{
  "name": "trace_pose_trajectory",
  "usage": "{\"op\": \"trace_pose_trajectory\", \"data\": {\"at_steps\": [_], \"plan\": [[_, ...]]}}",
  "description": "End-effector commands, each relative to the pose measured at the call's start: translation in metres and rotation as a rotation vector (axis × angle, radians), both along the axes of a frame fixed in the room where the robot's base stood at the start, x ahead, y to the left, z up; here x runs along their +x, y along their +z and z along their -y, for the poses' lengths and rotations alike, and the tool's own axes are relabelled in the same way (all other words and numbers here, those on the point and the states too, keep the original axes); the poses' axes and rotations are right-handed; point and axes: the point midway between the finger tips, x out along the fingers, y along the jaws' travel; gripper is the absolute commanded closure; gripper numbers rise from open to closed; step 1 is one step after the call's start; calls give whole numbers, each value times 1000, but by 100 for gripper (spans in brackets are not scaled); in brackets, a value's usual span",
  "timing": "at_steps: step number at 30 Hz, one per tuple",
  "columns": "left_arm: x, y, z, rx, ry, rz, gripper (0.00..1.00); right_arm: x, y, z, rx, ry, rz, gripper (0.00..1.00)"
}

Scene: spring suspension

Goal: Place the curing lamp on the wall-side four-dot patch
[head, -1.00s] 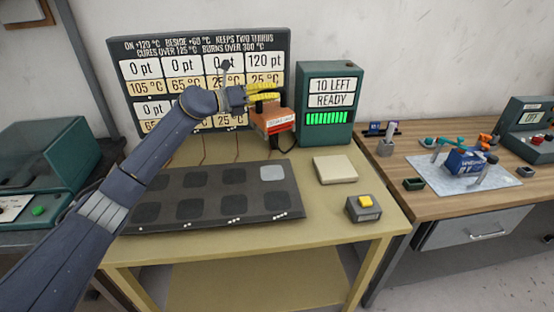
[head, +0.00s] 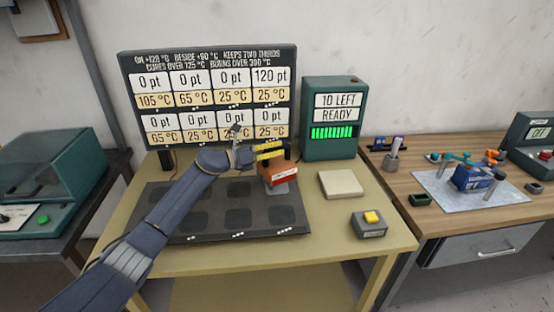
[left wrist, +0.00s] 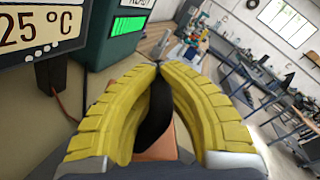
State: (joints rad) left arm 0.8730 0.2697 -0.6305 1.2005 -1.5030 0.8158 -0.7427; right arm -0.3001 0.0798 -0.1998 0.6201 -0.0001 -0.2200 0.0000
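The curing lamp (head: 283,173) is an orange-red block with a white label and a dark handle. My left gripper (head: 270,151) has its yellow fingers shut around that handle. In the left wrist view the fingers (left wrist: 158,66) close around the black handle (left wrist: 154,115), with a bit of orange body below. The lamp is over the far right, wall-side patch (head: 279,189) of the dark mat (head: 215,238), in the four-dot column. My right gripper is not in view.
A sign board (head: 210,95) with readings stands behind the mat. A green box (head: 334,145) reads "10 LEFT READY". A cream pad (head: 341,184) and a yellow-button box (head: 370,224) lie right of the mat. The other patches are bare.

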Motion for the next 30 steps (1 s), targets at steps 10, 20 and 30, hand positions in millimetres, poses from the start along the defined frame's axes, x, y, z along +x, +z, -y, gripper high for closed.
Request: {"op": "trace_pose_trajectory", "data": {"at_steps": [10,20,30], "plan": [[0,-35,1,-3,0,-1,100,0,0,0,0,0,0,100],[0,-38,0,-2,-1,1,100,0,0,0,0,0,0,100],[0,-43,0,1,-1,0,81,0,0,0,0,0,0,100]]}}
